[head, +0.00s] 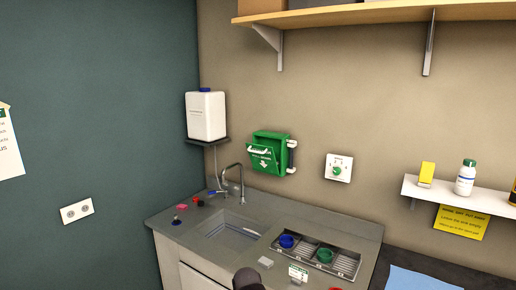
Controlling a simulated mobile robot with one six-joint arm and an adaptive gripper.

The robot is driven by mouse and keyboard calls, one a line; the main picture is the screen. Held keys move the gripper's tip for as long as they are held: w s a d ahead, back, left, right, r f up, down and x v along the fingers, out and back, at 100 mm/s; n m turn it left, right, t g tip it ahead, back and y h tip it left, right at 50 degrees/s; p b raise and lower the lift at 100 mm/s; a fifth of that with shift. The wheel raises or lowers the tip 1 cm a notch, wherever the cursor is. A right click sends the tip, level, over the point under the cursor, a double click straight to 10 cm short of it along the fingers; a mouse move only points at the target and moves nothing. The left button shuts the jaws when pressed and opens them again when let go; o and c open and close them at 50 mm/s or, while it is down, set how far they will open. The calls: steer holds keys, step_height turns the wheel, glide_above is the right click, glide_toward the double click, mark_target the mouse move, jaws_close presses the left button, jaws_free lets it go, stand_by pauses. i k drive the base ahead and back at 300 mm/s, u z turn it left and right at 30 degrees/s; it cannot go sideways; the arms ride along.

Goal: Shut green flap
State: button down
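A green box (271,136) is mounted on the beige wall above the sink counter. Its green flap (263,159) bears a white arrow and white lettering. The flap leans outward at the top, with a dark green opening behind it, so it stands partly open. A white handle runs along the flap's upper edge. White fittings show at the box's right side. My gripper is not recognisable in the head view. A dark rounded shape at the bottom edge may be part of my arm; I cannot tell.
Below the box are a curved tap (240,181), a sink (230,228) and a drain rack (316,253) holding blue and green cups. A white canister (206,116) stands left on a bracket. A green-knobbed wall plate (338,168) and a shelf (449,196) are right.

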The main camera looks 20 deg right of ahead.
mark_target(262, 157)
steer(key=u, duration=0.05)
steer(key=i, duration=1)
steer(key=z, duration=0.05)
